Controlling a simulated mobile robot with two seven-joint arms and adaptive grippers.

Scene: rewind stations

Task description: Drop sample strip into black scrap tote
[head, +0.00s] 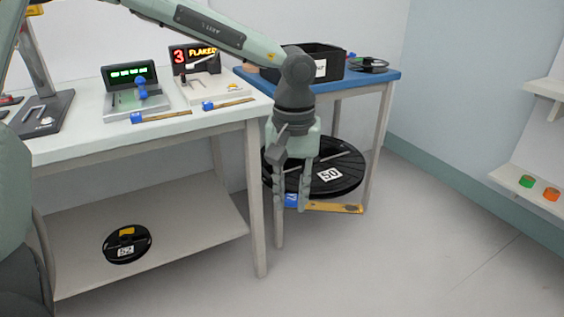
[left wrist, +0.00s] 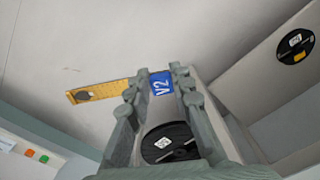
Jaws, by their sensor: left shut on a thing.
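My left gripper (head: 291,203) is shut on a sample strip with a blue end and a long yellow-orange part (head: 338,208). It holds the strip level in the air, in front of the blue table. In the left wrist view the fingers (left wrist: 157,85) grip the blue end, marked V2, and the yellow strip (left wrist: 100,91) with a dark round spot sticks out to the left. The black scrap tote (head: 336,68) stands on the blue table, above and behind the gripper, partly hidden by my left arm. My right gripper is not in view.
Two more blue-and-yellow strips (head: 165,116) (head: 230,104) lie on the white table (head: 75,142) near two displays. The blue table (head: 385,77) also holds a small reel. A black reel marked 50 (head: 345,172) sits below it. Open floor lies at the right.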

